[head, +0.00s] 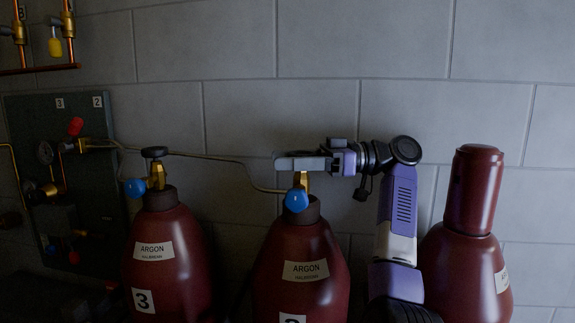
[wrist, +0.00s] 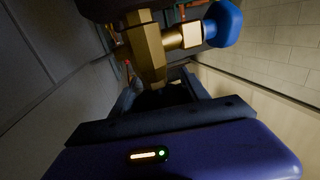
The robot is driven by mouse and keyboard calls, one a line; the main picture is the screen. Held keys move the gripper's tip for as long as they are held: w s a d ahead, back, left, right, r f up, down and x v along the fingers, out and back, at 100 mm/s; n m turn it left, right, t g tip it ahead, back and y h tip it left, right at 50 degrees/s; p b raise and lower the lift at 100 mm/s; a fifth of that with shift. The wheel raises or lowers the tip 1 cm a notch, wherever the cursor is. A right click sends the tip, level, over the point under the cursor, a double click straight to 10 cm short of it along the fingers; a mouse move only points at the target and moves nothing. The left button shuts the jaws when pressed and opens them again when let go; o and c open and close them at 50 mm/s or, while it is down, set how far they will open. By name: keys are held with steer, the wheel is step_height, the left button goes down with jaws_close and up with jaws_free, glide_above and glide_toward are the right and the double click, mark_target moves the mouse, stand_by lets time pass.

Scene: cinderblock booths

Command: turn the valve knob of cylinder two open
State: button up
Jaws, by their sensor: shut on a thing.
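The middle maroon argon cylinder (head: 300,245) carries a number label cut off by the bottom edge, which looks like a 2. Its brass valve (head: 301,181) stands upright on top, with a blue fitting (head: 296,200) at the front. My gripper (head: 300,162) reaches in from the right, level, at the valve's top, and is shut on the knob there. The fingers hide the knob in the head view. In the wrist view the brass valve (wrist: 146,50) and blue fitting (wrist: 223,23) show close to the fingers; the dark knob between them is hard to make out.
Cylinder 3 (head: 168,250) stands to the left with its black knob (head: 154,152) bare. A capped maroon cylinder (head: 465,265) stands right of my arm. A thin pipe (head: 215,158) runs from the valves to a dark panel (head: 95,220). A block wall (head: 330,40) is close behind.

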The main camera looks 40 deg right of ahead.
steer(key=shift+n+g, duration=0.3)
steer(key=shift+g, duration=0.1)
steer(key=o, duration=1.4)
steer(key=shift+a, duration=0.1)
steer(key=shift+c, duration=0.2)
steer(key=b+v, duration=0.2)
steer(key=v, duration=0.6)
steer(key=shift+b, duration=0.3)
steer(key=shift+f, duration=0.15)
